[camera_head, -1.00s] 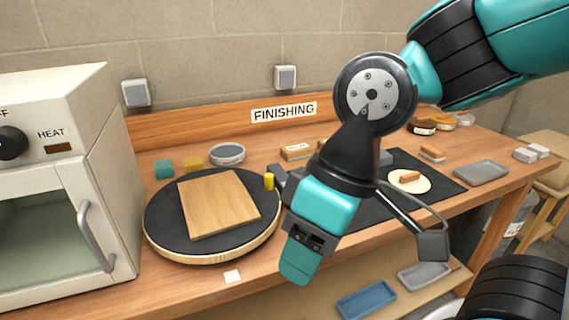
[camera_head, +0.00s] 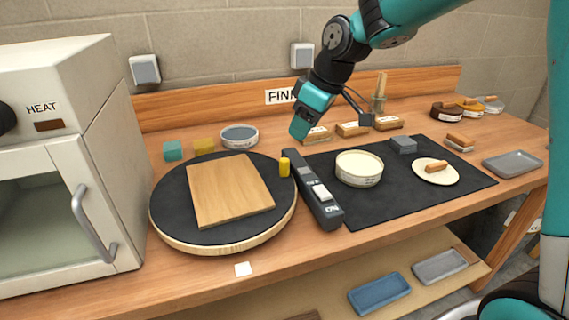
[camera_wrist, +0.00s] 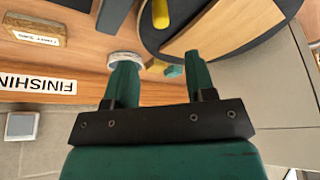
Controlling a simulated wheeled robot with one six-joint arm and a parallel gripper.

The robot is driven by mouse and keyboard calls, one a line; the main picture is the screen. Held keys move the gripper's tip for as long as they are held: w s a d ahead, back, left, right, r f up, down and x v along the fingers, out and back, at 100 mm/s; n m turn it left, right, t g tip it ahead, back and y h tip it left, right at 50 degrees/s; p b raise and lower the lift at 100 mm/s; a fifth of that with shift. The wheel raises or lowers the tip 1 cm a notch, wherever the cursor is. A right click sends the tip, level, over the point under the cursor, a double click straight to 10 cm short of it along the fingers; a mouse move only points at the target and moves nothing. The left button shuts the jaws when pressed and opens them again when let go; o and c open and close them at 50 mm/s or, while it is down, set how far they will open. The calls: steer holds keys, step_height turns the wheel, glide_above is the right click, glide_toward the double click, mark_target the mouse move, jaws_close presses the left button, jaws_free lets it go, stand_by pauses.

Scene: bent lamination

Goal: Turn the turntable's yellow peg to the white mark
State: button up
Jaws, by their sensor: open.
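The round black turntable (camera_head: 166,205) with a wooden rim carries a square wooden board (camera_head: 228,190). Its upright yellow peg (camera_head: 284,167) is at the right edge, and it also shows at the top of the wrist view (camera_wrist: 160,14). The white mark (camera_head: 243,269) is a small square on the bench, in front of the turntable's near rim. My gripper (camera_head: 299,126) is above the back of the bench, behind and above the peg, apart from it. In the wrist view its two fingers (camera_wrist: 160,66) are spread with nothing between them.
A white oven (camera_head: 60,170) stands at the left. A round tin (camera_head: 239,136) and small teal and yellow blocks sit behind the turntable. A black mat (camera_head: 400,200) holds a cream tin (camera_head: 359,168).

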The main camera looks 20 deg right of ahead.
mark_target(286, 161)
steer(key=x, duration=1.2)
steer(key=shift+p, duration=0.3)
steer(key=shift+c, duration=0.4)
steer(key=shift+s, duration=0.1)
jaws_close()
